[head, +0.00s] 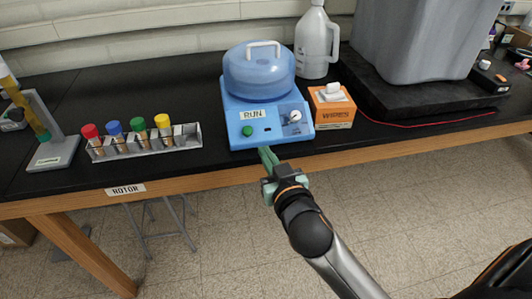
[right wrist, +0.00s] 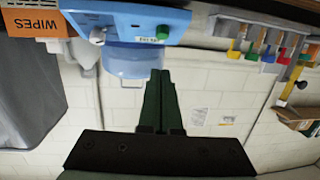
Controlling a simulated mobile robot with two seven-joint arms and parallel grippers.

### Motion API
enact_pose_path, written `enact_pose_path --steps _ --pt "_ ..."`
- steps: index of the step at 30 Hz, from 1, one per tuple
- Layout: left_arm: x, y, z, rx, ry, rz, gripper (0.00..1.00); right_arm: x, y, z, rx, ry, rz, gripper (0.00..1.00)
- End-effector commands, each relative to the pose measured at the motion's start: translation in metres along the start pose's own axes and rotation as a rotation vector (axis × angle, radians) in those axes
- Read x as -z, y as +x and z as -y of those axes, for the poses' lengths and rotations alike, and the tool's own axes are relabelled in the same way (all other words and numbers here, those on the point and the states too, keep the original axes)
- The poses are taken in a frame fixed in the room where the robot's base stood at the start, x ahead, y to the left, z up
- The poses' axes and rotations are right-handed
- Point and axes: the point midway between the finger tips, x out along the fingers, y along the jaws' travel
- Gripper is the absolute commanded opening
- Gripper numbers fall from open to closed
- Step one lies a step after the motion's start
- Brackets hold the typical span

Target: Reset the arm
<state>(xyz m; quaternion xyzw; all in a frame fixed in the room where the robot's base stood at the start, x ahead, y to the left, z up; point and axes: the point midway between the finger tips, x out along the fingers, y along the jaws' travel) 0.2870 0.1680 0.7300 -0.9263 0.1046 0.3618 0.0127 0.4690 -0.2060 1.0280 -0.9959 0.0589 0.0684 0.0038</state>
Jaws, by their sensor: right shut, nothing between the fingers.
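My right gripper (head: 267,153) reaches in from the lower right in the head view. Its green fingers are shut with nothing between them. Its tips are just in front of the lower front edge of a blue machine (head: 262,142) with a domed lid, a RUN label and a green button. I cannot tell whether they touch it. In the right wrist view the shut fingers (right wrist: 158,78) point up the picture toward the same machine (right wrist: 120,14), which appears upside down. My left gripper is not in view.
A rack (head: 150,143) with several colour-capped tubes stands left of the machine. A wipes box (head: 332,108) and white jug (head: 316,45) stand beside it. A large grey bin (head: 412,40) is at the right. The table's wooden front edge (head: 190,182) runs under my gripper; open floor lies in front.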

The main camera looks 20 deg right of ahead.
Motion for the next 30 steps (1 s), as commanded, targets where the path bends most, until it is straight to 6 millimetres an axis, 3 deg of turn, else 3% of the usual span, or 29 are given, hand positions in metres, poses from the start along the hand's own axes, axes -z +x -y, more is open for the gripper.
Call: enact_pose_path --steps 7,10,14,16,21,25,30 --pt "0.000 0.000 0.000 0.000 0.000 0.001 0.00 -0.001 0.000 0.000 0.001 0.000 0.003 0.00" --pt "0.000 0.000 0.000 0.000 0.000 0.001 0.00 -0.020 0.000 0.003 0.019 -0.014 0.042 0.00" --pt "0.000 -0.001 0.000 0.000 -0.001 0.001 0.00 -0.085 -0.010 0.012 0.090 -0.060 0.174 0.00" --pt "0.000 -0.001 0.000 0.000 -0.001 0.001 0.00 -0.133 -0.024 0.017 0.143 -0.084 0.267 0.00" --pt "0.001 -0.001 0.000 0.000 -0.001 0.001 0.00 -0.238 -0.076 0.021 0.253 -0.104 0.461 0.00" --pt "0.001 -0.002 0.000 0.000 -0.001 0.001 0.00 -0.289 -0.116 0.019 0.298 -0.098 0.554 0.00" --pt "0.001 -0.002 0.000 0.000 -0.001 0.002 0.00 -0.317 -0.142 0.016 0.317 -0.090 0.605 0.00"
